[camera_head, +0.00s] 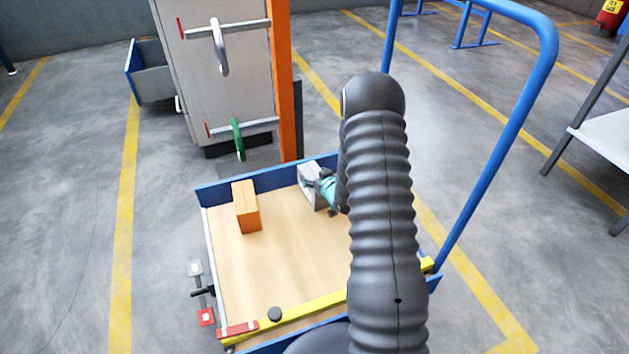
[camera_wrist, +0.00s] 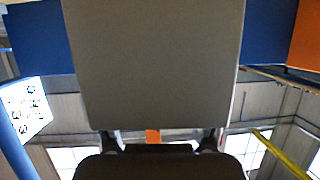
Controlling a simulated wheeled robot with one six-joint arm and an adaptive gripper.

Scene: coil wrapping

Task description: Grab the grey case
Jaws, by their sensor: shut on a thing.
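The grey case (camera_head: 311,184) stands on the wooden bed of the cart, near its back blue wall, in the head view. My gripper (camera_head: 326,187) is at the case's right side, with its fingers on the case. In the wrist view the grey case (camera_wrist: 155,65) fills the upper middle as a flat grey face. The fingers of my gripper (camera_wrist: 162,140) show at its lower left and lower right edges, shut on it. My dark arm hides the right part of the cart bed in the head view.
An orange box (camera_head: 246,208) stands on the cart bed left of the case. The cart has low blue walls (camera_head: 232,186) and a tall blue handle (camera_head: 500,130) on the right. A grey cabinet with rods, carrying a grey coil (camera_head: 219,48) and a green coil (camera_head: 238,140), stands behind.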

